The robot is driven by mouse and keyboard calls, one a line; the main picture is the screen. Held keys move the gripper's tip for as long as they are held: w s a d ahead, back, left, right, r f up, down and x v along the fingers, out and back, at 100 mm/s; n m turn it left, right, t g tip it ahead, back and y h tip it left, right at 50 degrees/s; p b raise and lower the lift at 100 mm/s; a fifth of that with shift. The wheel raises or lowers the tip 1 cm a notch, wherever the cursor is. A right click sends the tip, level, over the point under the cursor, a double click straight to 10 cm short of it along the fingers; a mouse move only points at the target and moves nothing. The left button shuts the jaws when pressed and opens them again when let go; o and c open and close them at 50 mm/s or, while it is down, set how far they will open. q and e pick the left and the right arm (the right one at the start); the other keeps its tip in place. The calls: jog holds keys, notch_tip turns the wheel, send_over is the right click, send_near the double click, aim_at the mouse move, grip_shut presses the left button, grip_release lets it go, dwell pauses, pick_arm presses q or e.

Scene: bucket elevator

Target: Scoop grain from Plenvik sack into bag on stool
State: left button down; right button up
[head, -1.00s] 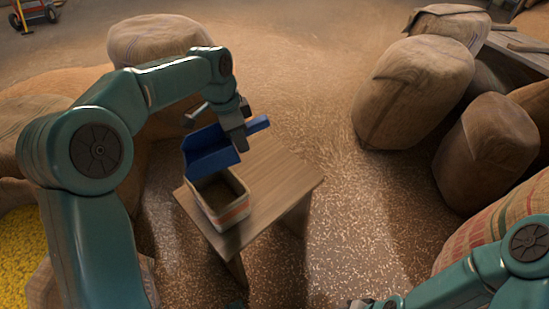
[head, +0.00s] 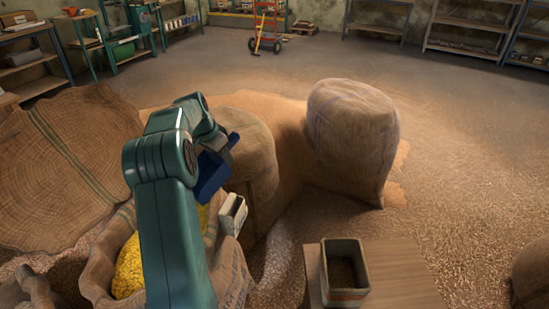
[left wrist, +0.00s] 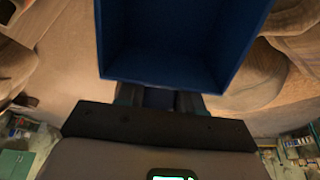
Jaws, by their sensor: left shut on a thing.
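My left gripper (head: 226,146) is shut on a blue scoop (head: 212,172). The scoop is held in the air near the far right rim of an open sack of yellow grain (head: 131,266). My arm hides part of that sack, and I cannot read a Plenvik name on it. In the left wrist view the blue scoop (left wrist: 175,45) fills the top, and its visible inside looks empty. My right gripper is out of view.
A pale box-like thing (head: 232,213) is at the yellow grain sack's right side. Full sacks (head: 352,135) stand behind the stool and behind my gripper (head: 250,165). A large sack (head: 60,170) is at the left. Open floor lies at the right; shelves and a hand truck (head: 266,28) are far back.

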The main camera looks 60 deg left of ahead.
pick_arm(q)
jog(key=s+a+n+y+p, duration=0.1)
jog(key=s+a+n+p, duration=0.3)
jog(key=s, duration=0.9)
pick_arm(e)
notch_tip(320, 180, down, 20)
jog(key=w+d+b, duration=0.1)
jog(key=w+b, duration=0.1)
jog(key=b, duration=2.3)
pick_arm(q)
jog(key=shift+s+d+f+m+t+p, duration=0.35)
jog(key=shift+s+d+f, duration=1.05)
jog(key=shift+f, duration=3.7)
jog(key=shift+s+d+f+m+t+p, duration=0.15)
jog(key=shift+s+d+f+t+p, duration=0.2)
jog(key=shift+s+f, duration=3.4)
jog(key=w+a+r+g+h+p, duration=0.1)
jog(key=w+r+g+p, duration=0.2)
jog(key=p, duration=1.1)
jog(key=w+a+r+g+h+p, duration=0.1)
jog(key=w+r+g+h+p, duration=0.1)
jog(key=r+p, duration=0.6)
jog(key=shift+w+a+r+g+p, duration=0.25)
jog(key=shift+w+g+p, duration=0.65)
jog(key=shift+p, duration=2.45)
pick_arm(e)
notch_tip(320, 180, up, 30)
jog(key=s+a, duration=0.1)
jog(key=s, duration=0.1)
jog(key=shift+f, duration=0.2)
